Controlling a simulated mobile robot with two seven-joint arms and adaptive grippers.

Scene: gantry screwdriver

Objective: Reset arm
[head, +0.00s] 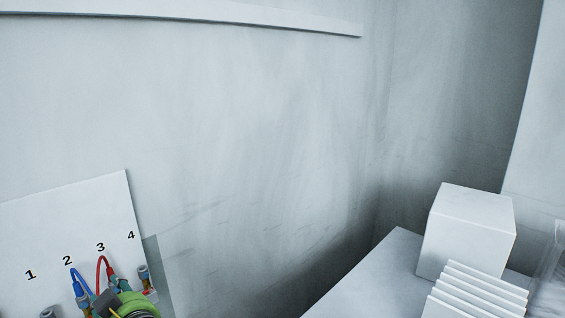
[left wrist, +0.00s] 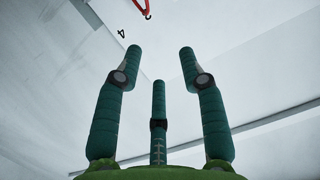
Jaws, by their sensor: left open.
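My left gripper (head: 128,303) shows at the bottom left of the head view as a green rounded body, cut off by the lower edge, in front of the white numbered panel (head: 70,225). In the left wrist view the three dark green fingers of this gripper (left wrist: 160,62) stand apart with nothing between them, so it is open and empty. My right gripper is in neither view.
The panel bears the numbers 1 to 4, with a blue hose (head: 86,275) and a red hose (head: 101,266) below. A white box (head: 468,230) and stacked white slats (head: 475,292) stand at the right. The wall between is bare.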

